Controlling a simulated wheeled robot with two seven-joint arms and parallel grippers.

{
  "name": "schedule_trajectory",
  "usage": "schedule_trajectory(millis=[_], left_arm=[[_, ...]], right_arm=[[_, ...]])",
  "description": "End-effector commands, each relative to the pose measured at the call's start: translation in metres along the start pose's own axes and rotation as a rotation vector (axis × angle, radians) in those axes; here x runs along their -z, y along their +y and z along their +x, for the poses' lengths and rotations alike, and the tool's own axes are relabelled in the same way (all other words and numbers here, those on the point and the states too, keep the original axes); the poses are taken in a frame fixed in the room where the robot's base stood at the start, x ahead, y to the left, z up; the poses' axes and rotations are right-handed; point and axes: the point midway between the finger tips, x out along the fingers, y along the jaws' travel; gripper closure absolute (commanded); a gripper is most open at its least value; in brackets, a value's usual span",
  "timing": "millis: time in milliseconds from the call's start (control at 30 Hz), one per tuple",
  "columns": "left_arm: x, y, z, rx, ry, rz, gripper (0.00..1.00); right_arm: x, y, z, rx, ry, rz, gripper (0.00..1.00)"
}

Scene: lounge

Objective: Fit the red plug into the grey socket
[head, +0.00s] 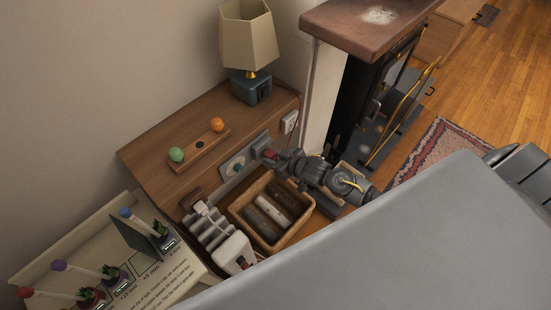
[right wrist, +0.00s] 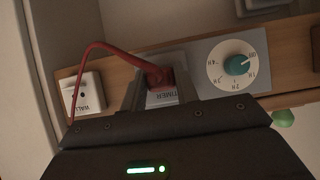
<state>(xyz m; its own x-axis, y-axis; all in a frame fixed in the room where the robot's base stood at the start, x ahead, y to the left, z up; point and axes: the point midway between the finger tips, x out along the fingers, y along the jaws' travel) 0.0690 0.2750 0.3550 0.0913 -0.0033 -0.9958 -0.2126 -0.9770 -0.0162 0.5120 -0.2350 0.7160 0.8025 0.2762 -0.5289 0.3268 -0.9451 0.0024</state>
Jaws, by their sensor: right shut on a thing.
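The red plug (right wrist: 158,77) is between the fingers of my right gripper (right wrist: 160,88), which is shut on it. Its red cord runs left and down in the right wrist view. The grey socket (right wrist: 178,58) is directly behind the plug, beside a label reading TIMER. The plug and fingers hide its face, so I cannot tell whether the plug is in it. In the head view the right gripper (head: 276,160) holds the red plug (head: 269,154) close against the grey socket (head: 261,140) on the wooden ledge. My left gripper is not in view.
A white dial (right wrist: 224,55) with a teal knob is right of the socket. A white WALL outlet (right wrist: 88,90) is at left. A lamp (head: 249,40), a wicker basket (head: 238,209), a white finned unit (head: 207,226) and a sign board (head: 130,275) stand close by.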

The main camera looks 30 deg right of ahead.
Motion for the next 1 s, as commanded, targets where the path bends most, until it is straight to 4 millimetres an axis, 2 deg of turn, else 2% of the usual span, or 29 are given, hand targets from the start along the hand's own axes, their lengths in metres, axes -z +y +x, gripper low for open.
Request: schedule_trajectory(millis=[367, 400, 567, 833, 1000], left_arm=[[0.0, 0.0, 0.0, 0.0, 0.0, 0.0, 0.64], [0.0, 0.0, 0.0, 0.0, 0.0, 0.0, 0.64], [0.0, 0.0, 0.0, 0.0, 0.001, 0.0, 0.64], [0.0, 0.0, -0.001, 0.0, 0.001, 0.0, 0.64], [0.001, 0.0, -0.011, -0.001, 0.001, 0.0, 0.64]], right_arm=[[0.005, -0.001, 0.006, 0.001, 0.001, 0.0, 0.93], [0.004, -0.001, 0.006, 0.001, 0.001, 0.0, 0.65], [0.004, 0.0, 0.006, 0.001, 0.001, 0.0, 0.44], [0.004, 0.0, 0.005, 0.001, 0.0, 0.0, 0.44], [0.006, 0.0, -0.004, 0.0, -0.002, 0.0, 0.44]])
